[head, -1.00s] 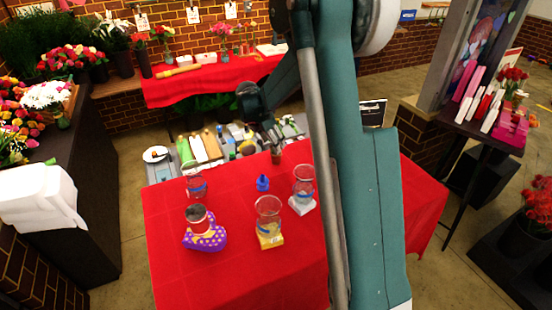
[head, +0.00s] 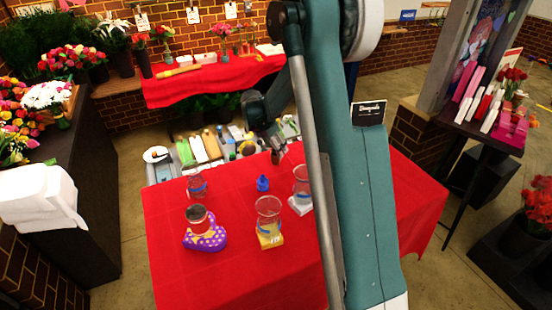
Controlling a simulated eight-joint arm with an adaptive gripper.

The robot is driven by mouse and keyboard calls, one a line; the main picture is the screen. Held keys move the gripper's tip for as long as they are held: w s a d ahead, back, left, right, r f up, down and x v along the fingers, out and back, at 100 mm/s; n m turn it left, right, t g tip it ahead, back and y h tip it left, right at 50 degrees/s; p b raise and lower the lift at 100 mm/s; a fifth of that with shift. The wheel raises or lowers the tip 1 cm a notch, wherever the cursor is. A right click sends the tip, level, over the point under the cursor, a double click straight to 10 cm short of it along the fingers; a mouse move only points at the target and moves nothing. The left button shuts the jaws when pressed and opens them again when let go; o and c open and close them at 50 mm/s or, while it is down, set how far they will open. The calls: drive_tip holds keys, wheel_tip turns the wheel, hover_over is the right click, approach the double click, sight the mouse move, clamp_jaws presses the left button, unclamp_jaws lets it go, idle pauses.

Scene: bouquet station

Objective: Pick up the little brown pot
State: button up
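A small brown pot (head: 276,158) stands near the far edge of the red-covered table (head: 225,270), partly hidden by my gripper (head: 275,143). My gripper points down right over the pot, with its fingers at or around the pot's top. The fingers are small and dark here, so I cannot tell whether they are open or shut, or whether they touch the pot.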

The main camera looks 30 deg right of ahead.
drive_tip(key=shift+x, duration=1.3)
drive_tip(key=c, duration=1.1)
